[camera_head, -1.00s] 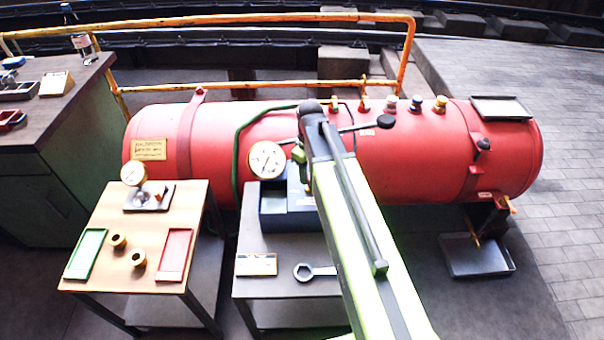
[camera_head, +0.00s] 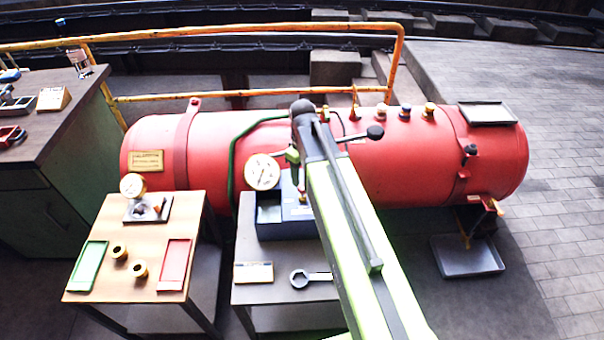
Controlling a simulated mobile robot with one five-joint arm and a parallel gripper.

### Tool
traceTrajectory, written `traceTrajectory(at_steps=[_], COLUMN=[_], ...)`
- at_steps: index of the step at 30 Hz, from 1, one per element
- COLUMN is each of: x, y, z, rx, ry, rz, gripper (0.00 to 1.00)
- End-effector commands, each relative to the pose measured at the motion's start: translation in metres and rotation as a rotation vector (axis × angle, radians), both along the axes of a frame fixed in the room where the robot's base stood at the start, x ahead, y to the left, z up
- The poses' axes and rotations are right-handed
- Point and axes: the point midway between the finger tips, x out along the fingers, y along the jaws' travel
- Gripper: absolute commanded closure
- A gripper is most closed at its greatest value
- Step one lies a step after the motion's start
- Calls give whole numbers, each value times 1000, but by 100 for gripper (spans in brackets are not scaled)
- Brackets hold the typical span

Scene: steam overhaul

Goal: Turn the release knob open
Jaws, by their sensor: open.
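The red tank (camera_head: 255,150) lies across the middle. I cannot tell for sure which fitting is the release knob. A black ball-ended lever (camera_head: 375,131) shows in front of the tank, just right of my arm, and a dark knob (camera_head: 470,150) sits near the tank's right end. My gripper (camera_head: 292,156) is mostly hidden behind my arm's end, near a round white gauge (camera_head: 262,172). It is open, and no held object shows.
A blue box (camera_head: 285,222) stands on the middle cart, with a spanner (camera_head: 302,279) before it. A left cart (camera_head: 125,287) carries a gauge, trays and brass rings. A yellow rail (camera_head: 230,93) runs behind the tank. A tray (camera_head: 466,259) lies below its right end.

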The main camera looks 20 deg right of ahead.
Motion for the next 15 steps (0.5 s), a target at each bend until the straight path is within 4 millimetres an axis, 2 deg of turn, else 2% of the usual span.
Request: traceTrajectory(at_steps=[1, 12, 15], x=[0, 2, 2], y=[0, 0, 0], z=[24, 104, 117], rx=[0, -1, -1], ry=[0, 0, 0], rz=[0, 0, 0], gripper=[48, 48, 48])
